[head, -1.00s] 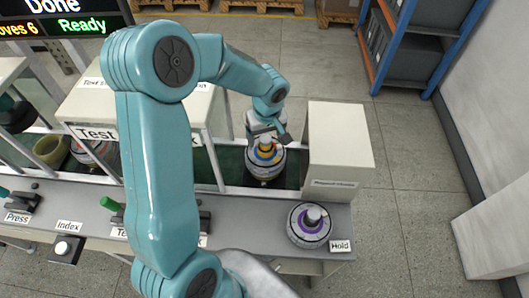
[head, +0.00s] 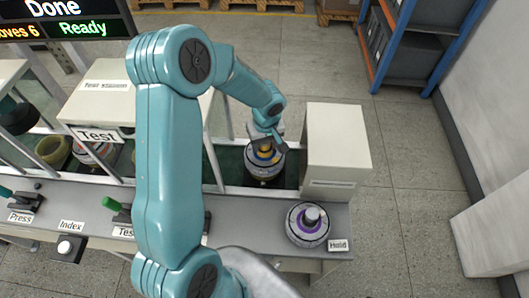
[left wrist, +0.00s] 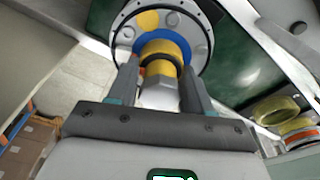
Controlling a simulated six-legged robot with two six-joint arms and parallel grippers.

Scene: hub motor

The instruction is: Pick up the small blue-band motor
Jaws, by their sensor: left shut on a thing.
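The motor with a blue ring and yellow parts on top (head: 265,171) stands upright in the dark green channel beside the white box. It also shows in the left wrist view (left wrist: 203,44), with its round grey face, blue ring and yellow center. My left gripper (head: 265,147) reaches down onto it from above. In the left wrist view its fingers (left wrist: 157,80) are shut on the motor's central shaft, one on each side. Whether the motor's base touches the channel floor is hard to tell. My right gripper is not in view.
A purple-ringed motor (head: 307,224) stands on the counter beside the Hold label (head: 338,245). The white box (head: 337,150) stands close to the right of the gripped motor. The Test station (head: 110,92) is to the left. A blue and orange rack (head: 420,45) stands behind.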

